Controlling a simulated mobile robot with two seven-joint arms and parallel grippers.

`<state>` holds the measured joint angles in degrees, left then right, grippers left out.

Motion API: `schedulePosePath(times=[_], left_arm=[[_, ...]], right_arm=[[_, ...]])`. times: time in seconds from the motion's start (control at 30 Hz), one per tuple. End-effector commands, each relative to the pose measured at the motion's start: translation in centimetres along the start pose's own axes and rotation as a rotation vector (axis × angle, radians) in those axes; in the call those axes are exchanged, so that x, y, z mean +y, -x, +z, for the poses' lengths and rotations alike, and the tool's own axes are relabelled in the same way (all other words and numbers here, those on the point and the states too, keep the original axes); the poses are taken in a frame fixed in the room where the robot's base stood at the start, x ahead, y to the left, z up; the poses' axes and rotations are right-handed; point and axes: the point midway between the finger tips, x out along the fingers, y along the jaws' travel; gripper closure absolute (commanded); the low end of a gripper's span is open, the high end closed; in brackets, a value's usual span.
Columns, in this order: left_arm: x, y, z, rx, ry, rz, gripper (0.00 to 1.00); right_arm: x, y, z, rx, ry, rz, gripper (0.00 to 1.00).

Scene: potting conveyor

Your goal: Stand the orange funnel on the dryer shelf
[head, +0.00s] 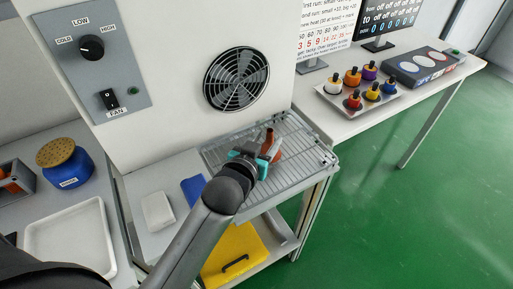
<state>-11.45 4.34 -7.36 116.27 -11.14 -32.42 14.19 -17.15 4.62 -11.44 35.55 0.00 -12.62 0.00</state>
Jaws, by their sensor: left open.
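The orange funnel (267,139) is on the wire dryer shelf (305,156), below the round fan grille. Its narrow end seems to point up; its lower part is largely hidden by my gripper, so I cannot tell exactly how its base rests. My left gripper (259,156), with teal fingers, is open right at the funnel, over the shelf's left half. I cannot tell whether a finger still touches the funnel. My right gripper is not in view.
The dryer panel with the fan grille (237,79) rises behind the shelf. A yellow case (232,252) sits below. A white cloth (158,211) and a blue item (193,188) lie left. A tray of small bottles (378,103) stands right. The shelf's right half is clear.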

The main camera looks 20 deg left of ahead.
Motion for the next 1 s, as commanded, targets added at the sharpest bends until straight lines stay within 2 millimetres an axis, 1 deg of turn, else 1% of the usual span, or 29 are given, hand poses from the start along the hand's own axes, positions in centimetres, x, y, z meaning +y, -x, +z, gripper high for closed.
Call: schedulePosePath(times=[0.03,0.2,0.4,0.6,0.9,1.0], left_arm=[[0.0,1.1,-0.1,-0.002,0.001,0.0,0.48],[0.0,3.8,-0.1,0.0,0.001,0.0,0.48],[0.0,5.9,0.0,0.0,0.0,-0.001,0.48],[0.0,6.6,-0.1,0.001,0.0,-0.001,0.48],[0.0,6.6,0.0,0.0,0.0,-0.001,0.48],[-0.1,6.7,0.5,-0.024,-0.001,-0.002,0.48]], right_arm=[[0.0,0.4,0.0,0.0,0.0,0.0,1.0],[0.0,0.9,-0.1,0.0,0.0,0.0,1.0],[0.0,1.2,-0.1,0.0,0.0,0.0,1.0],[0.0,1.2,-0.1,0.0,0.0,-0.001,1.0],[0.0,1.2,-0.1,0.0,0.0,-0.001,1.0],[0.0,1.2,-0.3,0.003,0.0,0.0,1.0]])
